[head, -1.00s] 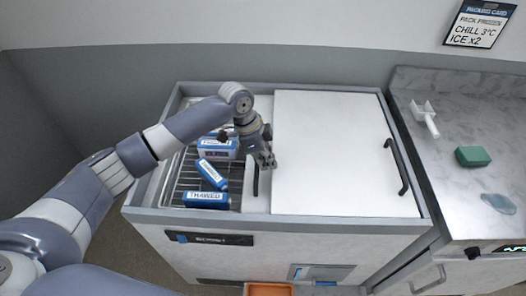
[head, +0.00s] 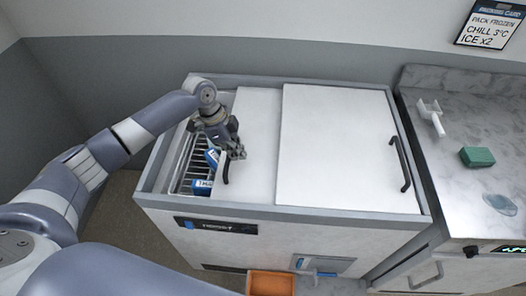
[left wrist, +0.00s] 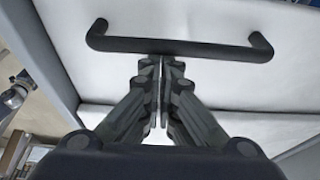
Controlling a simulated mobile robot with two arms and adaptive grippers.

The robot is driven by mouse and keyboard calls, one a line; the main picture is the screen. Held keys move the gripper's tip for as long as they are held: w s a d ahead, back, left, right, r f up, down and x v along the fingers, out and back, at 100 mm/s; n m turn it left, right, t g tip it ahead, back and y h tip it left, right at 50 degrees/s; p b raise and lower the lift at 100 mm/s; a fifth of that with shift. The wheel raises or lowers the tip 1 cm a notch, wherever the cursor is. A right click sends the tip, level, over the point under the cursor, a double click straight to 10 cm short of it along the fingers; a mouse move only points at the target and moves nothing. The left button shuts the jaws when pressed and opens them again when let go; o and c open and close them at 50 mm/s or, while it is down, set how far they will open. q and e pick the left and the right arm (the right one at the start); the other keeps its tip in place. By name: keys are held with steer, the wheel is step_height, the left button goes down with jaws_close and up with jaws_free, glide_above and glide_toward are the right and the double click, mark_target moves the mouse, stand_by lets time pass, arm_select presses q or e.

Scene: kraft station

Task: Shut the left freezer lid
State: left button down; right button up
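The left freezer lid (head: 257,135) is a white sliding panel, partly slid out from beside the white right lid (head: 340,140). An uncovered strip remains at the left of the freezer (head: 300,217), showing a wire rack and blue packs. The left lid's black handle (head: 225,167) is near its left edge; it also spans the top of the left wrist view (left wrist: 180,47). My left gripper (head: 238,153) is at the handle. Its fingers (left wrist: 160,68) are together, with the tips just below the bar; contact is unclear. My right gripper is not in view.
Blue-and-white packs (head: 203,187) lie on the wire rack (head: 186,160) in the opening. The right lid has its own black handle (head: 400,165). An orange bin (head: 271,284) stands in front. A marble counter (head: 450,140) with a green block (head: 477,157) is at right.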

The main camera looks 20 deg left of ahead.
arm_select(q)
steer(key=s+a, duration=0.2)
steer(key=a, duration=0.7)
steer(key=s+a+b, duration=0.1)
steer(key=a, duration=0.9)
steer(key=shift+s+a, duration=0.15)
steer(key=shift+s, duration=0.25)
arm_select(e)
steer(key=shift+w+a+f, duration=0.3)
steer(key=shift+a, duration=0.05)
arm_select(q)
steer(key=shift+a+r, duration=0.1)
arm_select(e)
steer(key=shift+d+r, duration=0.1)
